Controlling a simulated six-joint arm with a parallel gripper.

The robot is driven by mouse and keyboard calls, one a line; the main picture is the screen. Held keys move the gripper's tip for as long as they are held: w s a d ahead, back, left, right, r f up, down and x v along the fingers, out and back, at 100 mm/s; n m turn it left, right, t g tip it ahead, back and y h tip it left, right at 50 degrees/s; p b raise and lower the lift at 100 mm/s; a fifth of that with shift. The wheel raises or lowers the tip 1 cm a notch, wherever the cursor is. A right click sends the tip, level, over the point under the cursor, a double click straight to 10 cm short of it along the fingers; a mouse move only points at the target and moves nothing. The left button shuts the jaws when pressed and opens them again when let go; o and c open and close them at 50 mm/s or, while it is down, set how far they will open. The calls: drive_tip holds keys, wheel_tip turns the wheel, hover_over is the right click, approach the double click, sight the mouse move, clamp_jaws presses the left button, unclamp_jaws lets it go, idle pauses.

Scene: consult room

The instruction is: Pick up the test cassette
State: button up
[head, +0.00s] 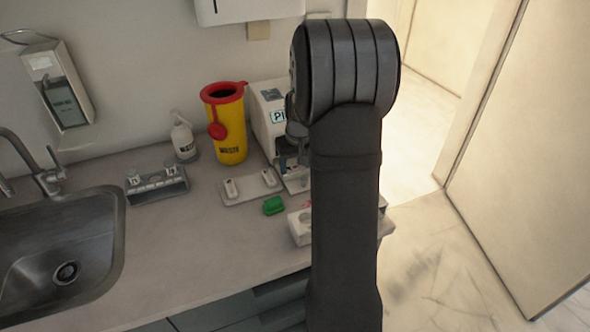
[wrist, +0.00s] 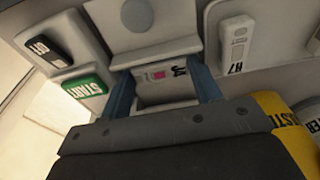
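Two small white cassettes lie on a pale tray (head: 250,190) on the counter: a left one (head: 231,188) and a right one (head: 269,177). My gripper's two blue fingers are spread apart. A white surface with a pink patch and dark marks (wrist: 160,75) shows between them; I see no grip on it. In the head view my arm hides the fingers.
A white machine (head: 270,112) stands behind the tray, beside a yellow waste bin (head: 229,130) with a red lid. A green object (head: 273,205) and a white block (head: 298,232) are in front. A vial rack (head: 157,186) and sink (head: 60,250) are left. START and OFF buttons (wrist: 87,88) show in the wrist view.

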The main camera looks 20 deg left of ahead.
sight(294, 165)
drive_tip(key=c, duration=0.5)
drive_tip(key=shift+r, duration=0.1)
drive_tip(key=shift+r, duration=0.6)
wheel_tip(294, 165, up, 3)
drive_tip(key=shift+f, duration=0.1)
drive_tip(key=d+r, duration=0.2)
drive_tip(key=d, duration=0.2)
drive_tip(key=d+r, duration=0.2)
drive_tip(key=d, duration=0.1)
drive_tip(key=d+r, duration=0.2)
drive_tip(key=d, duration=0.2)
drive_tip(key=shift+s+d+r, duration=0.25)
drive_tip(key=shift+d+r, duration=0.1)
drive_tip(key=shift+r, duration=0.05)
